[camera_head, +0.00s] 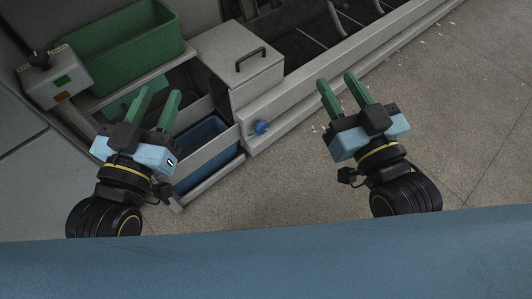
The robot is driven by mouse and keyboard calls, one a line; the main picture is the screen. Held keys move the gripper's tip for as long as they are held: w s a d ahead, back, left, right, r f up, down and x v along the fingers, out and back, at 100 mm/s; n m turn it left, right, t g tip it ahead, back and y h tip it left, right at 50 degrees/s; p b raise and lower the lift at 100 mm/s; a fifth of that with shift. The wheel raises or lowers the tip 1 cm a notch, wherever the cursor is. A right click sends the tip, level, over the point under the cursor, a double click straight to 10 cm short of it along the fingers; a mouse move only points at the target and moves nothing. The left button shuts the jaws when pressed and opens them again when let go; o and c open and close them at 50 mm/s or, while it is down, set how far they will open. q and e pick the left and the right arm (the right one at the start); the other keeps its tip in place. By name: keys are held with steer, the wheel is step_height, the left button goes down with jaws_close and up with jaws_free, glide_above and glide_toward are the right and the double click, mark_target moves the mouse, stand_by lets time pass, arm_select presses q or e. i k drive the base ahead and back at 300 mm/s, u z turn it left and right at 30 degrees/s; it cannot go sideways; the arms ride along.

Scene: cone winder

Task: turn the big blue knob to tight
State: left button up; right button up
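Neither gripper touches the knob.
A blue bin (205,150) sits in a low frame. A grey box with a black handle (251,59) is above the knob.

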mark_target(261, 127)
steer(key=z, duration=1.15)
steer(key=i, duration=1)
steer(key=u, duration=2.8)
